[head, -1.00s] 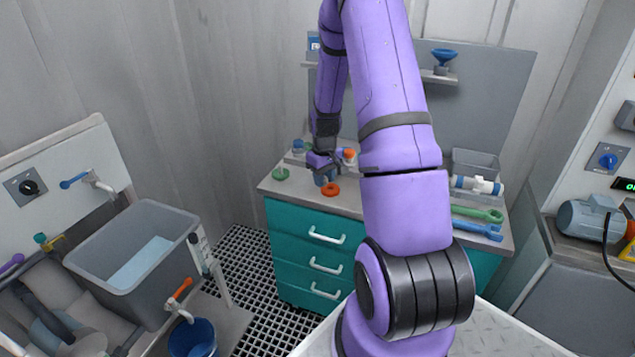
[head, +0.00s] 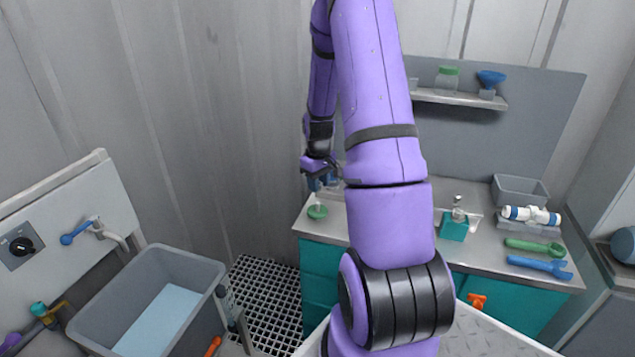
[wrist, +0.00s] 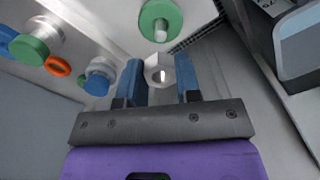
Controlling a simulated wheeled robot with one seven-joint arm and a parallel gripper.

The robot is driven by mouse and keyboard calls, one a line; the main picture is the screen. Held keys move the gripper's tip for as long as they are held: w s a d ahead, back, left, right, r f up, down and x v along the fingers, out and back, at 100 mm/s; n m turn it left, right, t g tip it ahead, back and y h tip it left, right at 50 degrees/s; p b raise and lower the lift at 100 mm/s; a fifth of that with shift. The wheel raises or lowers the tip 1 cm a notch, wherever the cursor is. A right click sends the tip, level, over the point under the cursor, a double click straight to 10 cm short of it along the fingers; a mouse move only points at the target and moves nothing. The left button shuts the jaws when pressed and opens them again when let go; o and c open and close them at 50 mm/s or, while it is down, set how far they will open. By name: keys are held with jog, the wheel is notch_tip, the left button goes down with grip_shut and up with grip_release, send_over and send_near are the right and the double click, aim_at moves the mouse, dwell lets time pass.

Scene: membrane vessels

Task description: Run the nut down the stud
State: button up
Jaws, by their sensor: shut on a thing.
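A pale grey hex nut (wrist: 158,70) with a hole sits between the blue fingers of my gripper (wrist: 161,80) in the wrist view. The gripper is shut on it. A grey stud (wrist: 160,33) stands on a round green base (wrist: 153,13), just beyond the nut and apart from it in that view. In the head view the green base (head: 317,213) is at the left end of the bench, with the stud (head: 318,205) upright on it. My gripper (head: 322,183) is above the base there. The nut cannot be made out in the head view.
The wrist view shows a blue cap (wrist: 97,84), an orange ring (wrist: 58,66) and a green-capped metal part (wrist: 33,45) at left. In the head view, a teal block (head: 455,226), green wrench (head: 535,246) and blue wrench (head: 540,266) are at right. A wall stands behind the gripper.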

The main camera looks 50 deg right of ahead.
aim_at(318, 202)
jog(key=shift+f, duration=3.85)
jog(key=m, duration=0.8)
jog(key=shift+m, duration=0.3)
jog(key=m, duration=0.5)
jog(key=shift+d, duration=0.1)
jog(key=m, duration=0.5)
jog(key=o, duration=1)
jog(key=shift+s+m, duration=0.1)
jog(key=shift+m, duration=0.2)
